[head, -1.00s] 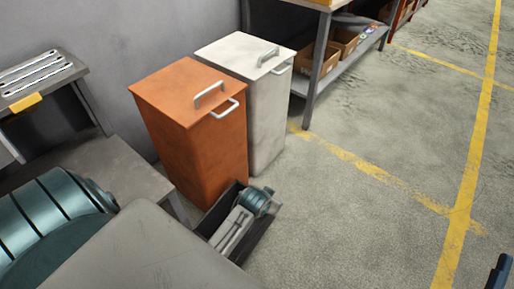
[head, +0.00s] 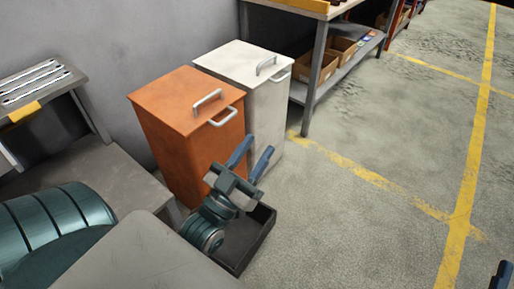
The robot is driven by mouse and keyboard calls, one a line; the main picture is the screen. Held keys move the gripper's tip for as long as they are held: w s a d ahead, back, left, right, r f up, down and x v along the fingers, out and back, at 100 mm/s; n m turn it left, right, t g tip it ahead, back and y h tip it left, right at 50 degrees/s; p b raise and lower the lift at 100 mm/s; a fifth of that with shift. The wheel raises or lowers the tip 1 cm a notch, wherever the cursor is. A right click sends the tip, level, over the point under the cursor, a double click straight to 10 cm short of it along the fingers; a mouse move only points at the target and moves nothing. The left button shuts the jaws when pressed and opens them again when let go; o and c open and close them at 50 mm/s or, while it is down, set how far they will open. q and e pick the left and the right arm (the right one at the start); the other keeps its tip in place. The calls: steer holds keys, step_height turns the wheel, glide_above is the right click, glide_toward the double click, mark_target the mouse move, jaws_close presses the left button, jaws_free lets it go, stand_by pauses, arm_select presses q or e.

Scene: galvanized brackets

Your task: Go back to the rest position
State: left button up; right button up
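My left gripper (head: 252,162) is raised in front of the orange bin. Its two blue fingers point up and away, clearly apart, with nothing between them. Its teal wrist is bent up above a dark open-topped box (head: 262,232). A dark blue tip of my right gripper (head: 501,276) shows at the lower right edge; the rest of it is out of view, so its opening cannot be told.
An orange lidded bin (head: 188,135) and a white lidded bin (head: 262,100) stand close beyond the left gripper. Metal brackets (head: 35,80) lie on a stand at the left. A shelf with cardboard boxes (head: 325,66) stands behind. The floor (head: 365,225) at the right is clear.

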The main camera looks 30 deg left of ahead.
arm_select(q)
steer(key=shift+f, duration=0.1)
arm_select(e)
steer(key=shift+r, duration=0.15)
